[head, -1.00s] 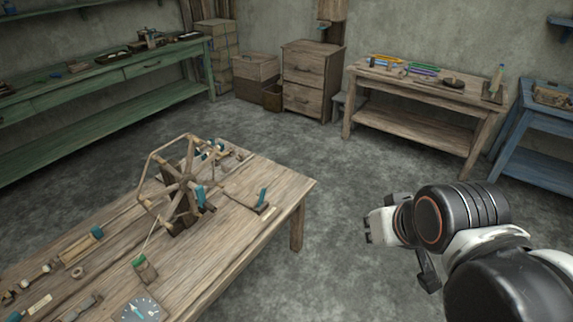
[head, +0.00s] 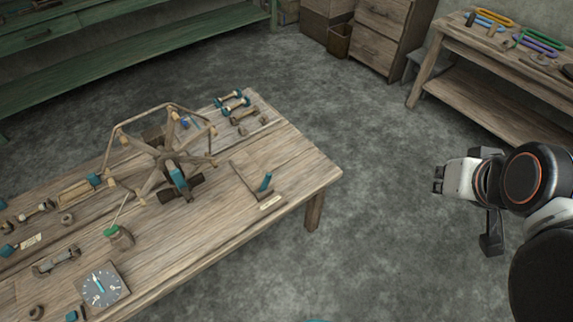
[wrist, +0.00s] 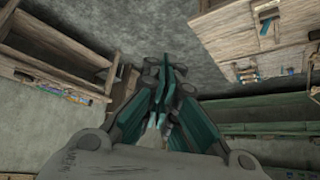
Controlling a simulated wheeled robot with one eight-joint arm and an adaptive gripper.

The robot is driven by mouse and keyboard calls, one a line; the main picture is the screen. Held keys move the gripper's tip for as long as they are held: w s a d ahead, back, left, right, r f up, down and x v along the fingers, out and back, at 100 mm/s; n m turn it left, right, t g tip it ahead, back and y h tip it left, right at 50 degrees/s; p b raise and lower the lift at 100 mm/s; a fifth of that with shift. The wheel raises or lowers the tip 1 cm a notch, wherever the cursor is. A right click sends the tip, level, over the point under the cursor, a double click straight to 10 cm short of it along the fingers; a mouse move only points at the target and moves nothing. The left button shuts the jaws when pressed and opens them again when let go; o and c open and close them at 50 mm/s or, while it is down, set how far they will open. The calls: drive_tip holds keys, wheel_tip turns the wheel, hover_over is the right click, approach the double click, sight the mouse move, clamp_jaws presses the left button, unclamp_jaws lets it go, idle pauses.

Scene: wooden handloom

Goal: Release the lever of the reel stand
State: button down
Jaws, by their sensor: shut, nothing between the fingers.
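The reel stand (head: 165,160) is on the near wooden table in the head view. It has a spoked wooden reel and a teal part at its front. To its right, a teal-handled lever (head: 265,183) stands tilted on a flat wooden piece beside a small label. I cannot tell whether this lever joins the stand. My gripper (head: 438,183) is at the right, well apart from the table and over the floor. In the wrist view my gripper (wrist: 160,72) has its fingers together and holds nothing.
The table (head: 225,235) also carries a dial (head: 101,287), a green-topped piece (head: 118,235) and several small wooden parts. Open floor lies between the table and my arm. A second workbench (head: 490,75) stands at the right back, a green bench (head: 150,50) at the left back.

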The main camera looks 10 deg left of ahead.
drive_tip(key=w+a+r+m+g+y, duration=0.1)
drive_tip(key=w+a+r+g, duration=0.1)
drive_tip(key=w+a, duration=0.35)
drive_tip(key=w+a+r+m+g+y, duration=0.1)
drive_tip(key=w+a+r+m, duration=0.1)
drive_tip(key=w, duration=0.6)
drive_tip(key=w+a+f+m+g+y+p, duration=0.1)
drive_tip(key=w+a+f+g, duration=0.1)
drive_tip(key=w+a+f, duration=0.3)
drive_tip(key=w+a+f+m+g+y, duration=0.1)
drive_tip(key=w+a, duration=0.2)
drive_tip(key=w, duration=0.5)
drive_tip(key=w+a+f+m+g+p, duration=0.1)
drive_tip(key=w+a+f+g, duration=0.2)
drive_tip(key=f, duration=0.4)
drive_tip(key=w+a+f+m+g, duration=0.1)
drive_tip(key=w+a+f, duration=0.35)
drive_tip(key=f, duration=0.25)
drive_tip(key=s+a+f+g, duration=0.1)
drive_tip(key=a+f, duration=0.2)
drive_tip(key=f, duration=0.6)
drive_tip(key=s+a+f+m+g+y, duration=0.1)
drive_tip(key=a+f, duration=0.3)
drive_tip(key=f, duration=0.5)
drive_tip(key=shift+g+p, duration=0.3)
drive_tip(key=shift+g, duration=0.2)
drive_tip(key=shift+s, duration=0.15)
